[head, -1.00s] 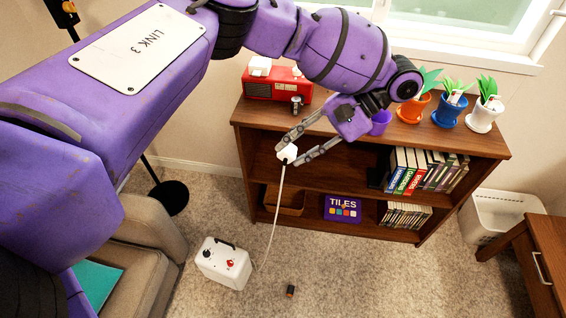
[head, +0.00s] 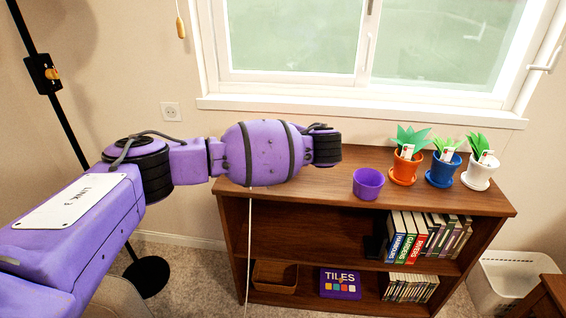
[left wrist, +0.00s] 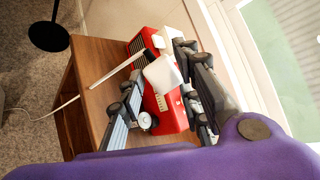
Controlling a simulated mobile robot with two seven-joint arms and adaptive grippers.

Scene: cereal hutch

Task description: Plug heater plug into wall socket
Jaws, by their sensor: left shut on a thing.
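The white heater plug (left wrist: 162,73) is held between the two fingers of my left gripper (left wrist: 165,80) in the left wrist view, in front of a red radio. Its white cord (left wrist: 108,76) runs off to the left. In the head view the gripper and plug are hidden by my purple forearm; the cord (head: 249,245) hangs below it in front of the shelf. The wall socket (head: 171,112) is a pale square plate on the wall left of the window, above my arm. The heater is outside the head view. My right gripper is not in view.
A wooden bookcase (head: 478,203) stands under the window, with a purple cup (head: 368,183) and three potted plants (head: 446,168) on top. The red radio (left wrist: 178,118) is close behind the plug. A black lamp pole (head: 58,100) stands at the left. A white bin (head: 515,283) is lower right.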

